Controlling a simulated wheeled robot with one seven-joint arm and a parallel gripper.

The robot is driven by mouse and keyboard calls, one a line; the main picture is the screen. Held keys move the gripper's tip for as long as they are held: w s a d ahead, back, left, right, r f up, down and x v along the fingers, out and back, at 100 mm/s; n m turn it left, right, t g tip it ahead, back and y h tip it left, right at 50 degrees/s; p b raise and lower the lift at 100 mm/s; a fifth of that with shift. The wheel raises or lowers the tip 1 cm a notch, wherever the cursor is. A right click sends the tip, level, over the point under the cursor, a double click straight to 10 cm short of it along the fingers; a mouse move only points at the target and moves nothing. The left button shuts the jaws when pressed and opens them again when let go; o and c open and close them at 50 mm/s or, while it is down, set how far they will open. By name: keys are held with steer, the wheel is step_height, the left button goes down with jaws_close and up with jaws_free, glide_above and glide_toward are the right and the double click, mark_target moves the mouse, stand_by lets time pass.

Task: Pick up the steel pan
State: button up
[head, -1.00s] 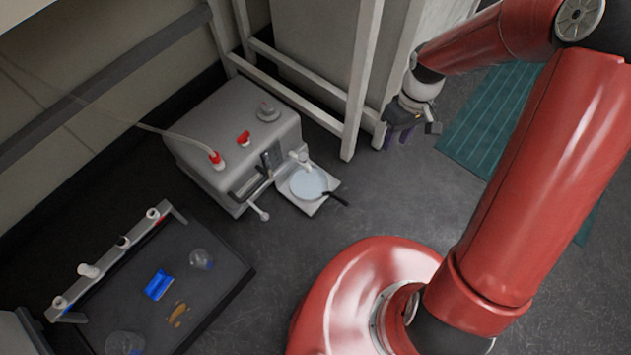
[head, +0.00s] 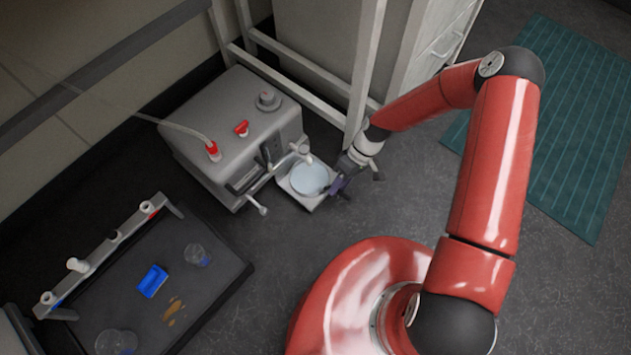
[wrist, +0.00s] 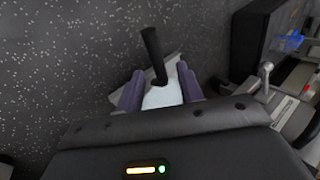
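The steel pan (head: 309,179) sits on the small drip tray (head: 298,199) at the front of the grey machine. Its pale round bowl shows in the head view; its dark handle is mostly hidden there by my gripper (head: 338,185). In the wrist view the black handle (wrist: 152,55) points away between my two purple fingers (wrist: 158,90), with part of the pale bowl (wrist: 163,94) visible behind it. The fingers are apart, with gaps on both sides of the handle. I cannot tell the exact height of the fingers over the handle.
The grey machine (head: 225,125) stands left of my gripper, with a lever (head: 263,210) at its front. A white frame leg (head: 362,75) rises close behind my arm. A dark tray table (head: 215,295) with a blue item (head: 152,281) and beakers is at lower left.

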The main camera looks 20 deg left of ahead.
steer(key=x, duration=0.2)
steer(key=shift+s+a+f, duration=0.1)
steer(key=shift+s+f, duration=0.05)
steer(key=shift+f, duration=0.1)
jaws_close()
steer(key=shift+r, duration=0.15)
